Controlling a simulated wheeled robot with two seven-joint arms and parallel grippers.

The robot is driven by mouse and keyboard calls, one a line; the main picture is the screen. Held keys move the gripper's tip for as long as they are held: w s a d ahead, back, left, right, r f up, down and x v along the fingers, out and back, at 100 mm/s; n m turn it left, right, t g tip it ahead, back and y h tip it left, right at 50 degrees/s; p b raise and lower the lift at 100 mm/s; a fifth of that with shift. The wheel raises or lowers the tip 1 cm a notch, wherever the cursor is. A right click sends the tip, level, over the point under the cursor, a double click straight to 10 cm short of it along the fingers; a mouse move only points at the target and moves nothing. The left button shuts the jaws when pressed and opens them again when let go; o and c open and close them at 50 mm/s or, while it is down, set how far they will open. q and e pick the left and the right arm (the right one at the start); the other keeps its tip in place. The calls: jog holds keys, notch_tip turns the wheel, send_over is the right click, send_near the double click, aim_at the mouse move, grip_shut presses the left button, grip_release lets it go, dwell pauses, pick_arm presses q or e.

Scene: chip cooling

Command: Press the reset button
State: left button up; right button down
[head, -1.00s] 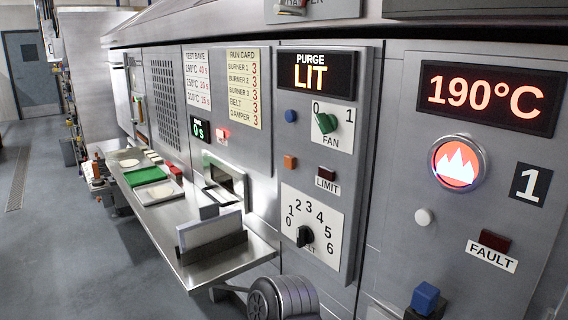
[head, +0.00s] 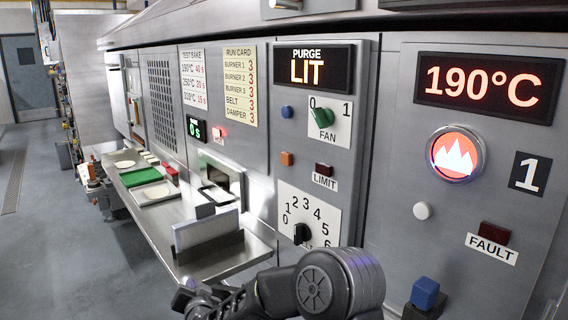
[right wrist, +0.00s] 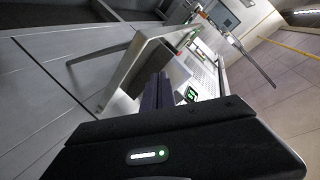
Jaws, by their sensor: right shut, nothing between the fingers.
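No label reading "reset" is legible. A small red lit button (head: 219,133) has a label too small to read. A blue button (head: 287,112) and an orange button (head: 288,158) sit beside the fan and limit markings. A plain white round button (head: 422,211) is under the lit flame lamp. My right gripper (head: 193,297) is low at the bottom edge, in front of the shelf and away from these buttons, partly cut off. In the right wrist view its dark fingers (right wrist: 158,92) are together with nothing between them. My left gripper is not in view.
The metal shelf (head: 258,252) juts out with an upright plate holder (head: 208,240), a green tray (head: 140,177) and a pale tray. The fan knob (head: 319,118), numbered dial (head: 303,233) and blue block (head: 425,293) stick out. Open floor lies left.

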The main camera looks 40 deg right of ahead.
aim_at(285, 159)
jog(key=s+d+r+m+h, duration=0.1)
jog(key=d+r+m+h, duration=0.2)
jog(key=r, duration=0.6)
jog(key=s+d+r+m+h, duration=0.1)
jog(key=d+r+m+h, duration=0.3)
jog(key=d+r, duration=0.3)
jog(key=s+d+r+m+h+b, duration=0.1)
jog(key=d+r, duration=0.4)
jog(key=r, duration=0.8)
jog(key=s+m+h, duration=0.1)
jog(key=m+h, duration=0.1)
jog(key=shift+h, duration=0.3)
jog(key=shift+s, duration=0.1)
jog(key=d, duration=0.8)
jog(key=shift+d, duration=0.3)
jog(key=shift+s, duration=0.1)
jog(key=shift+d, duration=0.2)
jog(key=shift+d+b, duration=0.25)
jog(key=shift+b, duration=0.05)
